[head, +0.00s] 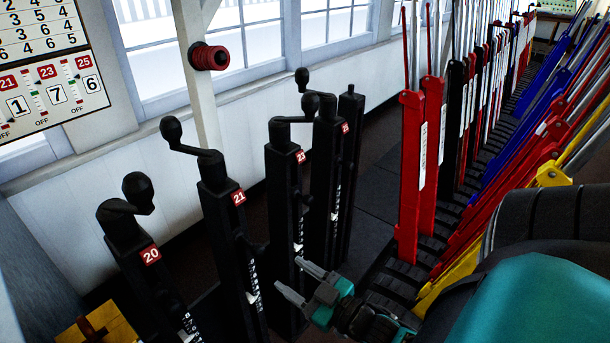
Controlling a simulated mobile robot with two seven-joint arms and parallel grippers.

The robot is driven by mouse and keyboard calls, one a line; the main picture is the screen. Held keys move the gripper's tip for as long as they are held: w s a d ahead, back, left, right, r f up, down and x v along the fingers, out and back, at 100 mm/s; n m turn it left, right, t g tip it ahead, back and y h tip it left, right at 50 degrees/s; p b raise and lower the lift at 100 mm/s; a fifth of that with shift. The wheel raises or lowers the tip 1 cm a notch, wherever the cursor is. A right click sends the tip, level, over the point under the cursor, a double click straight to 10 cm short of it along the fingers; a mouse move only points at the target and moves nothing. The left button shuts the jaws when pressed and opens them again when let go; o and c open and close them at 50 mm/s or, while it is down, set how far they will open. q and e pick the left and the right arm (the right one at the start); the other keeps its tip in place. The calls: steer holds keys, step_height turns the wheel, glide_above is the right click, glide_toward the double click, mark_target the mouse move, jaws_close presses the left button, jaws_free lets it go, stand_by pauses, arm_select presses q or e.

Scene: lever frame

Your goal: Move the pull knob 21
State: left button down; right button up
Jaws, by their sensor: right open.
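The black post labelled 21 (222,225) stands upright left of centre. A crank arm with a round black knob (172,130) sticks out to the left from its top. A small dark stub (259,246) shows at the right side of this post; I cannot tell whether it is the pull knob. My right gripper (292,275) is low in the middle, open and empty, its fingers pointing up and left. It appears in front of the post labelled 23, right of post 21. My left gripper is not in view.
Post 20 (140,262) stands at left, and post 23 (285,195) and further crank posts stand right of post 21. Red levers (410,170) and a long lever row fill the right. A red knob (210,57) sits on the white window post. A yellow object (85,331) shows lower left.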

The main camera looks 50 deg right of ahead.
steer(key=shift+s+d, duration=0.1)
steer(key=shift+s, duration=1)
